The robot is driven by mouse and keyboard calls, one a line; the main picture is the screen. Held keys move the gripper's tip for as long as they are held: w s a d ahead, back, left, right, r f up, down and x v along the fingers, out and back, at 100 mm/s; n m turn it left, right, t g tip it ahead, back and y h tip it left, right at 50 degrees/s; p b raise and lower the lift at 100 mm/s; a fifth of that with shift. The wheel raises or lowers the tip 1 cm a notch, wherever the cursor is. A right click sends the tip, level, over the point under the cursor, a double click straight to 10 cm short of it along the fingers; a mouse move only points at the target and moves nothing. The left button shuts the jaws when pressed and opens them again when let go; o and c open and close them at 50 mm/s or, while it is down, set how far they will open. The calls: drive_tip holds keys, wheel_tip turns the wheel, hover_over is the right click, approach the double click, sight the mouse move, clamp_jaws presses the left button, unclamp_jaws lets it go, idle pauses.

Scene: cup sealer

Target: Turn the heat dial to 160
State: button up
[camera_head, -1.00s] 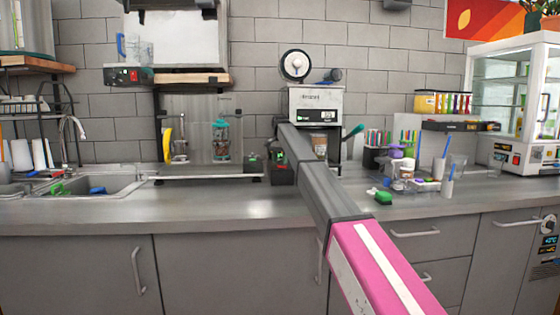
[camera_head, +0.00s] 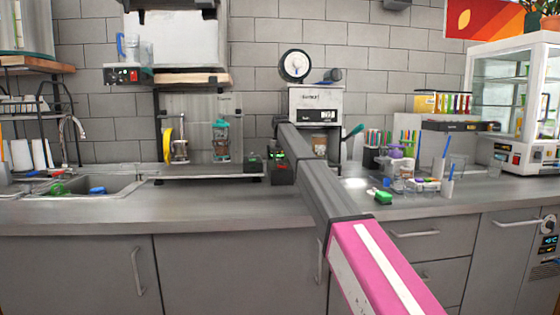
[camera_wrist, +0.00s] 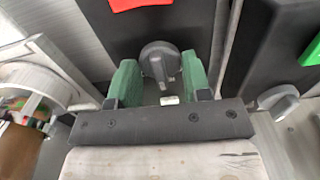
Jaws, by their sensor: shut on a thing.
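The grey dial (camera_wrist: 161,62) sits on the front of a dark control box (camera_wrist: 99,40) with a red part on it, in the wrist view. My gripper (camera_wrist: 160,72) has its two green fingers on either side of the dial and is shut on it. No scale or number by the dial can be read. In the head view my gripper (camera_head: 278,155) is at the small dark control box (camera_head: 281,174), left of the cup sealer (camera_head: 316,103). My arm hides part of this area, and the dial cannot be made out there.
A second dark box (camera_head: 252,165) with a green part stands just left; its own grey knob (camera_wrist: 278,100) shows at right in the wrist view. A green-topped item (camera_head: 384,197) and cups lie on the counter to the right. The front counter (camera_head: 200,215) is clear.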

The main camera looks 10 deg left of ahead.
sight(280, 160)
idle(0.4)
drive_tip(key=o, duration=0.9)
wheel_tip(280, 160, up, 11)
drive_tip(key=shift+f, duration=0.1)
drive_tip(key=shift+a, duration=0.1)
